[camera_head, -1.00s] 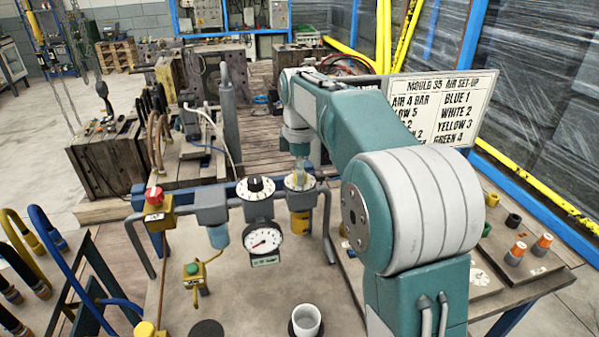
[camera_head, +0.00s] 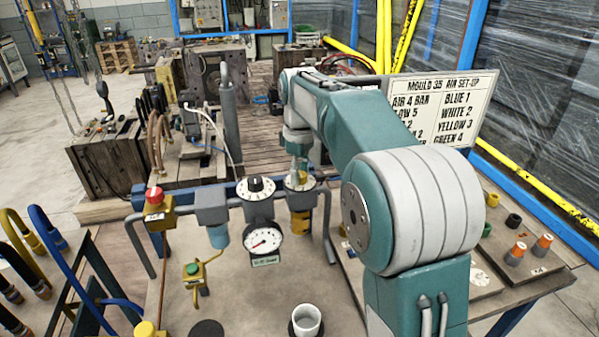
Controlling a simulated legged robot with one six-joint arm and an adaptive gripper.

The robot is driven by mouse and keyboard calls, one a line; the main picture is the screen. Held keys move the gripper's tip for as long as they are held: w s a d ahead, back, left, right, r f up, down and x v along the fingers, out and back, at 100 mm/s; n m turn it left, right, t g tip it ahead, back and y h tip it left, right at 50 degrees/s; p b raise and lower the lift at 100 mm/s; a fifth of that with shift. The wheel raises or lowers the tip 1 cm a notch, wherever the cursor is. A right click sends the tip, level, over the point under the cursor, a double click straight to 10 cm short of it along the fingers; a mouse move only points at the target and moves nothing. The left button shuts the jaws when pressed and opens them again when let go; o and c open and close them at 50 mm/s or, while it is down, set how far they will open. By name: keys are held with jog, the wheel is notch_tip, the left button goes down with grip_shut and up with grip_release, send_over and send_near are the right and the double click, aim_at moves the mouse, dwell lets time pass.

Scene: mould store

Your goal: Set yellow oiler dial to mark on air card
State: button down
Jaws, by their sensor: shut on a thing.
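The yellow oiler (camera_head: 299,222) hangs at the right of the air unit, with its round pale dial plate (camera_head: 309,184) on top. My gripper (camera_head: 300,178) points down onto the oiler's dial and is shut on the yellow dial knob. The knob is mostly hidden by the gripper, and its pointer and scale cannot be read. The air card (camera_head: 430,107) stands behind my arm at the right. It reads "MOULD 35 AIR SET-UP", with lines such as "BLUE 1", "WHITE 2" and "YELLOW 3". My arm covers part of its left column, where "AIR 4 BAR" shows.
Left of the oiler are a black regulator knob (camera_head: 256,187), a pressure gauge (camera_head: 263,238), a blue bowl (camera_head: 219,236) and a red button (camera_head: 154,195). A white cup (camera_head: 306,319) stands at the front. Orange-topped plugs (camera_head: 543,243) stand at the right.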

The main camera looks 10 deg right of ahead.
jog(key=shift+f, duration=0.2)
dwell(0.3)
jog(key=shift+c, duration=1.5)
grip_release()
jog(key=shift+r, duration=0.15)
notch_tip(320, 180, up, 12)
jog(key=shift+w+a, duration=0.1)
